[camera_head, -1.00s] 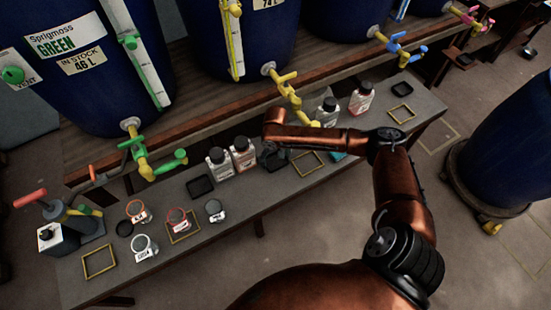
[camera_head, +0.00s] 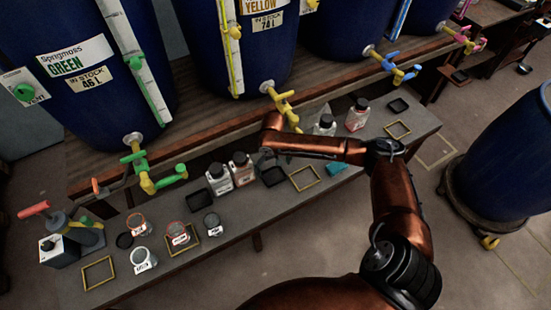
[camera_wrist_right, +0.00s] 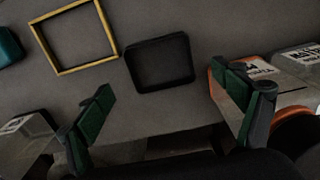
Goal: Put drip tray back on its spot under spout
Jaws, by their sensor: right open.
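A black drip tray (camera_head: 272,176) lies flat on the grey bench, beside a yellow outlined square (camera_head: 304,179) and outside it. In the right wrist view the tray (camera_wrist_right: 160,63) lies just past my fingertips, apart from the yellow outline (camera_wrist_right: 75,38). My right gripper (camera_head: 268,157) is above the bench behind the tray, below the yellow spout (camera_head: 285,105). In the wrist view its green-padded fingers (camera_wrist_right: 168,108) are spread with nothing between them. My left gripper is out of view.
Bottles (camera_head: 240,169) stand left of the tray, close to one finger. Another bottle (camera_head: 325,125) stands right of the gripper. A teal item (camera_head: 337,168) lies right of the outline. Other black trays (camera_head: 199,201) (camera_head: 398,106) lie along the bench.

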